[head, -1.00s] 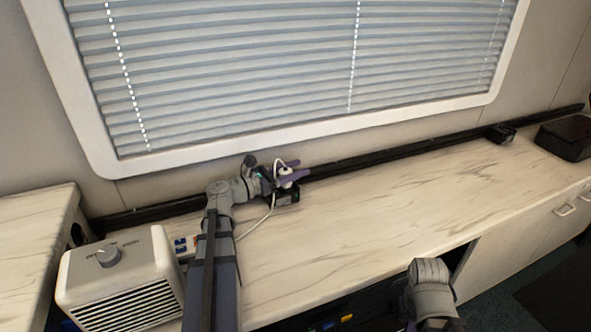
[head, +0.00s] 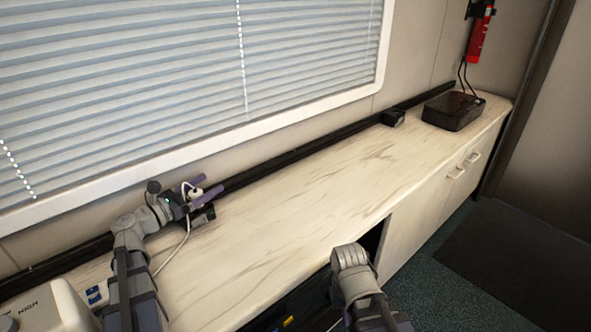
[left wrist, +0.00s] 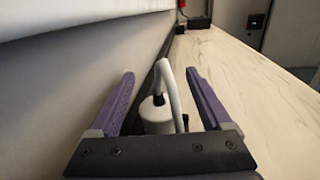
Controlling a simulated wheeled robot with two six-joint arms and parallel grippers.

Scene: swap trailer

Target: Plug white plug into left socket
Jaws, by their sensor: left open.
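The white plug (left wrist: 157,114) is between the two purple fingers of my open left gripper (left wrist: 158,82) in the left wrist view, with clear gaps to both fingers. Its white cable loops up over it. In the head view the white plug (head: 194,189) shows at my left gripper (head: 203,187), close to the dark rail along the wall. A dark box (head: 203,216) is just below the fingers; I cannot tell whether it is a socket or part of my gripper. A small black box (head: 393,118), perhaps a socket, is further right by the rail.
The pale marbled counter (head: 290,215) is mostly clear. A white heater (head: 45,308) stands at the lower left, beside a blue-and-white block (head: 96,295). A black box (head: 453,111) with cables sits at the far right. Blinds and wall bound the back.

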